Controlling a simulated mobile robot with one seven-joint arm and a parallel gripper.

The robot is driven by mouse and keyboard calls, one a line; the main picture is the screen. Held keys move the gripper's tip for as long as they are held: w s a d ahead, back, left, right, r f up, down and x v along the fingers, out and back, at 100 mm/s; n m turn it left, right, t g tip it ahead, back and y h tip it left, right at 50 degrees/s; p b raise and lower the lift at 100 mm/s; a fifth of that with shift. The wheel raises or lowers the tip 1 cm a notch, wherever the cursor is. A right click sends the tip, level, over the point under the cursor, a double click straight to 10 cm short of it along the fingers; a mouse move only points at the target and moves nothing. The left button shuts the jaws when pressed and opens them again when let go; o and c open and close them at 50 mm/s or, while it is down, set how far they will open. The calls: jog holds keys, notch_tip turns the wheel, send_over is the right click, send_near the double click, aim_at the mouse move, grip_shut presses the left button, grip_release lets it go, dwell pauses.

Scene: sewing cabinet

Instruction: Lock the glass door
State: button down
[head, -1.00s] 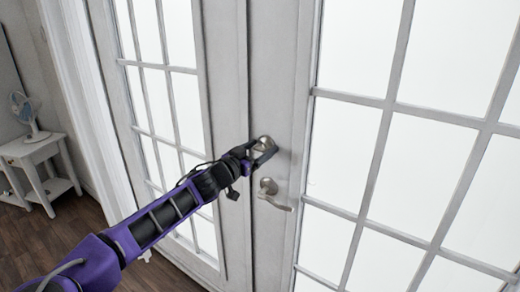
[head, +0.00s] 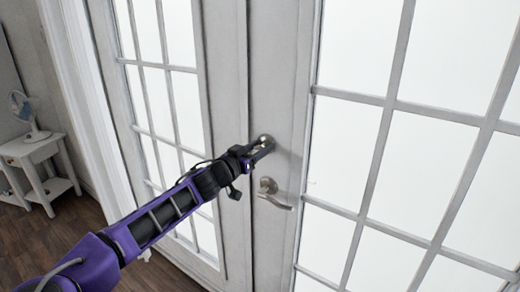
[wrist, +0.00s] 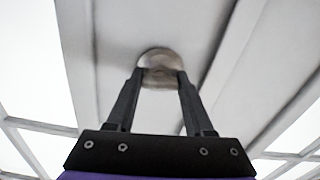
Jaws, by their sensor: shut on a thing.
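The glass door (head: 292,100) is a white double door with paned glass, and its two leaves meet flush at the middle. A round metal deadbolt knob (head: 265,140) sits on the right leaf above the lever handle (head: 272,194). My gripper (head: 260,149) is at the knob, with its fingers shut on it. In the wrist view the knob (wrist: 158,62) sits between the two dark fingertips, one on each side. The fingers hide part of the knob in the head view. The bolt itself is not visible.
The lever handle stands out from the door just below my gripper. A small white side table (head: 38,170) with a fan (head: 28,115) stands at the far left. The wooden floor (head: 100,242) between it and the door is clear.

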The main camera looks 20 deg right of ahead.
jog(key=n+b, duration=0.1)
jog(key=n, duration=0.8)
jog(key=n+p, duration=0.1)
jog(key=n, duration=0.3)
jog(key=shift+w, duration=0.1)
jog(key=shift+a+f+n+p, duration=0.1)
jog(key=shift+n+p, duration=0.35)
jog(key=shift+n, duration=1.35)
jog(key=shift+c, duration=1.4)
grip_release()
